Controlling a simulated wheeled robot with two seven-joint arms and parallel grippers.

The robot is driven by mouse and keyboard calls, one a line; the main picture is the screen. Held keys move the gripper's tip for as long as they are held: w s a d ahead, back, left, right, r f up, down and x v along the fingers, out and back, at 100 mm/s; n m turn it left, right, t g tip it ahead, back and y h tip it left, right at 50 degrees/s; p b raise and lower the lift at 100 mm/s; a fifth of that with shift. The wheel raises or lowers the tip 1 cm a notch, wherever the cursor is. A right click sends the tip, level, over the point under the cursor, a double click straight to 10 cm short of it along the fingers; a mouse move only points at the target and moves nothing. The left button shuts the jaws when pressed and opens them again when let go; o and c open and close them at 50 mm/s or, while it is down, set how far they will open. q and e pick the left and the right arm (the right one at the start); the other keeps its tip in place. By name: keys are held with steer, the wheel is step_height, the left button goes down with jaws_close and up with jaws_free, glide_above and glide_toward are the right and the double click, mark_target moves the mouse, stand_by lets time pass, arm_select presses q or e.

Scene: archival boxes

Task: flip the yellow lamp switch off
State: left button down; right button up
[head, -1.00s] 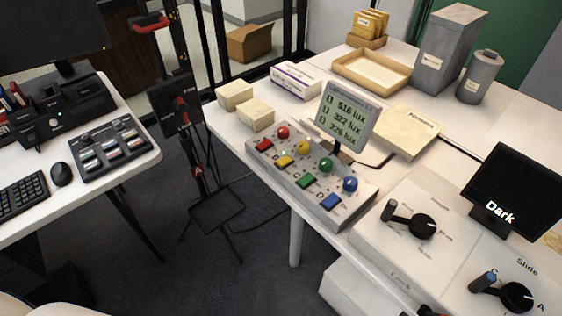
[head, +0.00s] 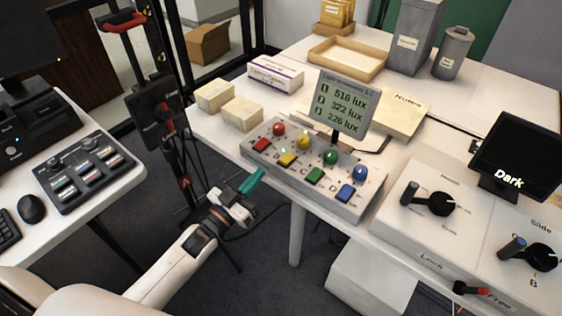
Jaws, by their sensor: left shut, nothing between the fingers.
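The grey switch box (head: 265,151) stands near the front edge of the white table. It has a row of coloured switches and a row of coloured round lamps. The yellow switch (head: 287,159) is second from the left, between the red switch (head: 261,144) and the green switch (head: 315,175). The yellow lamp (head: 303,142) is behind it. My left gripper (head: 252,181), with teal fingertips, is shut and empty. In the picture it is below and left of the yellow switch, in front of the box and apart from it. My right gripper is not in view.
A lux display (head: 342,100) stands behind the box, reading 516, 322 and 226. Pale blocks (head: 241,113) lie left of it. Lever panels (head: 430,187) and a "Dark" screen (head: 518,155) are at right. A side desk (head: 110,190) is at left.

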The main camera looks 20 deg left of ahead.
arm_select(q)
steer(key=shift+d, duration=0.1)
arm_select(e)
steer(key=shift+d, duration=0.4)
arm_select(q)
step_height(320, 180, up, 2)
glide_above(279, 168)
steer(key=shift+w+d+p, duration=0.1)
steer(key=shift+p, duration=0.35)
step_height(279, 168, down, 3)
steer(key=shift+r, duration=0.15)
steer(key=shift+f, duration=0.7)
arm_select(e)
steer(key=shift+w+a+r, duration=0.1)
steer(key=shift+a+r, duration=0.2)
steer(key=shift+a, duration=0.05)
